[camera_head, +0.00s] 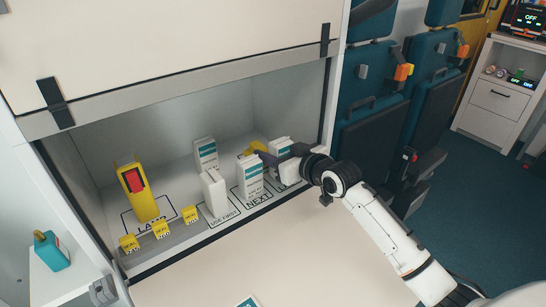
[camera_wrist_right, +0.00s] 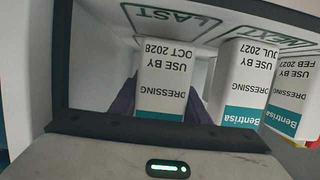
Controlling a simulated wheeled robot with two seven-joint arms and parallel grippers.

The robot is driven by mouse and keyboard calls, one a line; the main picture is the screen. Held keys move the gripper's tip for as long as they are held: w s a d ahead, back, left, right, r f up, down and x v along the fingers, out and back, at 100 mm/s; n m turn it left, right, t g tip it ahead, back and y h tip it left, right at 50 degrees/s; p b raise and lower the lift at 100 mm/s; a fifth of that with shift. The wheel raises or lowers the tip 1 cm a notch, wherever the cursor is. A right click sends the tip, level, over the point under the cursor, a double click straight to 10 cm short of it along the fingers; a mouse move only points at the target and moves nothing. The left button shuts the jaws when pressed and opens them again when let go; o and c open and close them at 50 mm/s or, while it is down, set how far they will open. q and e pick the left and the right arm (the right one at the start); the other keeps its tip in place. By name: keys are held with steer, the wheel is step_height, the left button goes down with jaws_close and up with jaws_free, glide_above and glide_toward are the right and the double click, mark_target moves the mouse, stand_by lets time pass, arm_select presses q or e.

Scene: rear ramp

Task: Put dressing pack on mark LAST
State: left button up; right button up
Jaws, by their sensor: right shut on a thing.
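A white and teal dressing pack (camera_head: 281,146) is between the fingers of my right gripper (camera_head: 278,158), at the right end of the cabinet shelf. In the right wrist view the pack (camera_wrist_right: 163,78) reads "USE BY OCT 2028". My right gripper (camera_wrist_right: 160,98) is shut on it, with dark purple fingers at either side. The mark LAST (camera_wrist_right: 172,18) shows beyond the pack in the wrist view; in the head view it is mostly hidden. Whether the pack touches the shelf I cannot tell. My left gripper is not in view.
A dressing pack (camera_head: 250,180) stands at mark NEXT (camera_head: 258,200), close beside the held one. Packs (camera_head: 214,194) stand at USE FIRST. The cabinet wall (camera_head: 325,100) is close right.

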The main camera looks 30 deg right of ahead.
steer(key=shift+w+d+f, duration=0.15)
steer(key=shift+f, duration=0.6)
steer(key=o, duration=1.1)
steer(key=shift+c, duration=0.2)
steer(key=shift+o, duration=0.2)
